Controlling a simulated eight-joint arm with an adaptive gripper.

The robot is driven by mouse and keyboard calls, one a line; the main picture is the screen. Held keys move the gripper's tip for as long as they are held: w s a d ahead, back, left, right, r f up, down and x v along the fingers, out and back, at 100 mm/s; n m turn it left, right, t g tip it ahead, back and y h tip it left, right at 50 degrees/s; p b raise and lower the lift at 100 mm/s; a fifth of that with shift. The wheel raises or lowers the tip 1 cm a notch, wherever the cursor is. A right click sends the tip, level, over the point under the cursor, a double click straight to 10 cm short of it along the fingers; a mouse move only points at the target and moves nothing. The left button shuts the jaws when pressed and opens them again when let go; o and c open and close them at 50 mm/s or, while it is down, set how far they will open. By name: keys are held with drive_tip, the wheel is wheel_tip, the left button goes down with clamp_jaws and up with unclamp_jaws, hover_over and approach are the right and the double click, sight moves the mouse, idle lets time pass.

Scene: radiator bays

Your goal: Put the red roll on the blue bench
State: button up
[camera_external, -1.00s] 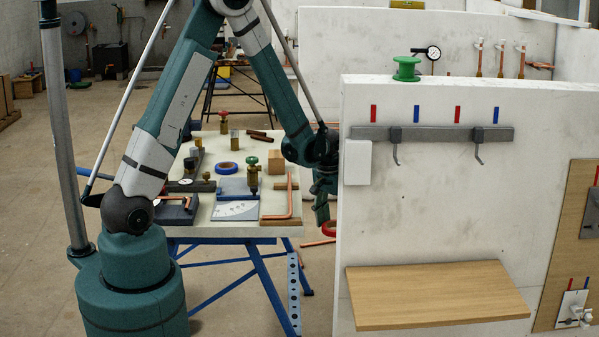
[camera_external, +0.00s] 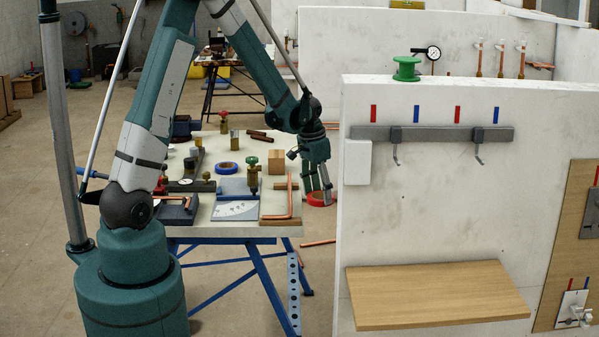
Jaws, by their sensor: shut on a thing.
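The red roll (camera_external: 318,200) is a flat red ring, held at the tips of my gripper (camera_external: 319,196). My gripper points down, shut on the roll, just left of the white partition wall. The roll appears just right of the bench's right edge in the picture. Its height above the floor is hard to tell from this view. The blue bench (camera_external: 285,228) has a pale top on blue trestle legs and stands left of the roll.
The bench top is crowded: a blue roll (camera_external: 228,169), a wooden block (camera_external: 276,161), a copper pipe (camera_external: 290,197), a brass valve (camera_external: 253,176) and a blue-grey plate (camera_external: 236,189). The white partition (camera_external: 400,225) stands close right of my gripper. A copper pipe (camera_external: 318,242) lies below.

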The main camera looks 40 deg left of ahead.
drive_tip(key=s+d+m+p, duration=0.2)
drive_tip(key=s+d, duration=0.6)
drive_tip(key=s, duration=0.4)
drive_tip(key=s+d+m+p, duration=0.25)
drive_tip(key=s+d, duration=0.45)
drive_tip(key=s, duration=0.5)
drive_tip(key=s+d+b, duration=0.3)
drive_tip(key=d, duration=2)
drive_tip(key=s+d+b, duration=0.3)
drive_tip(key=d, duration=2)
drive_tip(key=shift+f+m+g+h, duration=0.3)
drive_tip(key=shift+f+m, duration=0.05)
drive_tip(key=shift+f, duration=0.05)
drive_tip(key=b, duration=0.1)
hover_over(406, 294)
wheel_tip(406, 294, down, 2)
drive_tip(key=shift+f, duration=0.6)
